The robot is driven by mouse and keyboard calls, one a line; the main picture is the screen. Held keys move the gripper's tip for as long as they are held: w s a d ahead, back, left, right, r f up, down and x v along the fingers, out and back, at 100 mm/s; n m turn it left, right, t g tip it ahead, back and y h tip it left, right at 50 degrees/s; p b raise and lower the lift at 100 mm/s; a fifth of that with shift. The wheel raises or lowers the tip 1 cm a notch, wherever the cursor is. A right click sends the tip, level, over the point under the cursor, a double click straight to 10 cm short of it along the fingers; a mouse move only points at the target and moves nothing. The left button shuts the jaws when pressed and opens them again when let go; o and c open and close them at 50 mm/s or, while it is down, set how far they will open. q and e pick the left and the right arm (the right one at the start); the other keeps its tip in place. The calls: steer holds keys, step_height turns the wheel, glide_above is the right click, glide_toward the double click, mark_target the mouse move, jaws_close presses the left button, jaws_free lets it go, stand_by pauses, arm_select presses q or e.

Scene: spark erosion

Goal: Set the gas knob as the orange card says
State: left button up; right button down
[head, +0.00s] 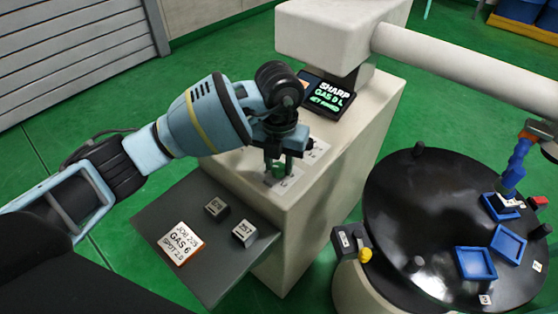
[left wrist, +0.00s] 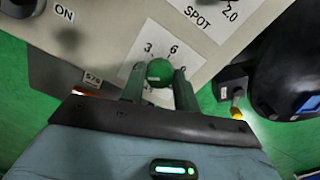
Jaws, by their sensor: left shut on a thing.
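The green gas knob (head: 279,170) sits on top of the cream cabinet. It also shows in the left wrist view (left wrist: 160,72), over a white dial plate (left wrist: 171,45) with 3 and 6 readable. My left gripper (head: 278,162) points down at the knob and is shut on it, one finger on each side. The knob's pointer cannot be made out. The orange-edged card (head: 181,243) lies on the grey side shelf and reads GAS 6, with a SPOT line below. The black display (head: 328,96) reads GAS 0 L. My right gripper is not in view.
Two small labelled blocks (head: 244,233) (head: 216,208) lie on the grey shelf (head: 160,207). A black round table (head: 400,205) with blue trays (head: 475,263) stands at right. A SPOT dial plate (left wrist: 200,15) and an ON label (left wrist: 64,14) flank the gas dial.

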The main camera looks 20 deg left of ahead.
arm_select(q)
steer(key=m, duration=0.3)
steer(key=shift+m, duration=0.4)
steer(key=m, duration=0.3)
steer(key=shift+m, duration=0.3)
steer(key=m, duration=0.3)
steer(key=shift+m, duration=0.4)
steer(key=m, duration=0.5)
steer(key=shift+b, duration=0.35)
steer(key=m+b, duration=0.1)
steer(key=m, duration=0.5)
steer(key=shift+s, duration=0.1)
steer(key=shift+m+b, duration=0.4)
steer(key=shift+m, duration=0.4)
